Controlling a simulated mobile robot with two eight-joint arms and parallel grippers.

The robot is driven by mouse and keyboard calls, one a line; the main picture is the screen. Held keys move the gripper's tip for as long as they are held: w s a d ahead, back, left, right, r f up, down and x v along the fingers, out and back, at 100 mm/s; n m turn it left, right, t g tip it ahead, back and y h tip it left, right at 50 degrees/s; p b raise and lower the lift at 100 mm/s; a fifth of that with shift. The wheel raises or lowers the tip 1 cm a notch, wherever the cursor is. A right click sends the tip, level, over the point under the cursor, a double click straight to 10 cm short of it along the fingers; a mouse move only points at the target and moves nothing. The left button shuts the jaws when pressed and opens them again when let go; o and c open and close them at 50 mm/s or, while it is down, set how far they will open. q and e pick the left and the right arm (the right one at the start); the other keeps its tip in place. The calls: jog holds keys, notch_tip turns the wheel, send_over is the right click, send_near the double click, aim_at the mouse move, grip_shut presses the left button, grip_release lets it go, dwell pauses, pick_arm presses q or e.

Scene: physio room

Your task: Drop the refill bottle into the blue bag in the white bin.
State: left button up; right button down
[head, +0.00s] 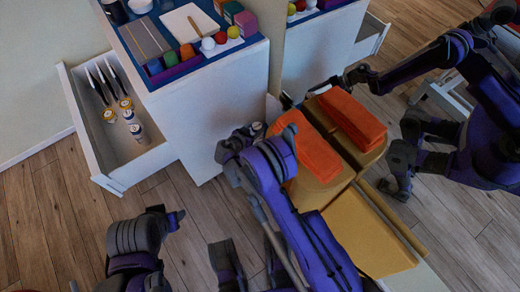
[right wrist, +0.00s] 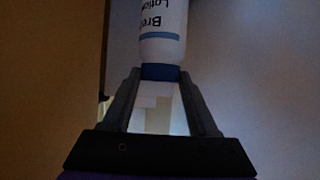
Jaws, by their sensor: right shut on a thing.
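The refill bottle (right wrist: 163,30) is white with a blue band, a blue cap and dark print that stands upside down in the right wrist view. My right gripper (right wrist: 161,75) is shut on its blue cap, and the bottle's body points away from the fingers. In the head view my right arm reaches up from the bottom beside the white cabinet (head: 215,115); I cannot make out its fingertips or the held bottle there. Part of my left arm shows at the bottom left; the state of its gripper is unclear. I cannot make out the white bin or blue bag.
An open drawer (head: 160,160) at the left holds dark pens and several small bottles (head: 139,134). Balls and boxes stand on the cabinet's blue top. Wooden floor (head: 55,215) is clear at the left.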

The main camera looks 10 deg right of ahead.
jog(key=shift+w+d, duration=0.3)
jog(key=shift+w, duration=0.05)
jog(key=shift+s+f+b, duration=0.1)
jog(key=shift+f+b, duration=0.3)
jog(key=shift+f, duration=0.35)
jog(key=shift+f+b, duration=1.05)
jog(key=shift+f, duration=1.2)
pick_arm(q)
jog(key=x, duration=0.3)
jog(key=shift+s+d+f, duration=0.15)
jog(key=shift+d+f, duration=0.1)
jog(key=shift+f, duration=0.1)
pick_arm(e)
jog(key=shift+c, duration=0.5)
grip_release()
pick_arm(q)
jog(key=shift+s+r+p, duration=0.1)
jog(key=shift+r+p, duration=0.75)
jog(key=shift+r, duration=0.15)
pick_arm(e)
jog(key=v, duration=1.1)
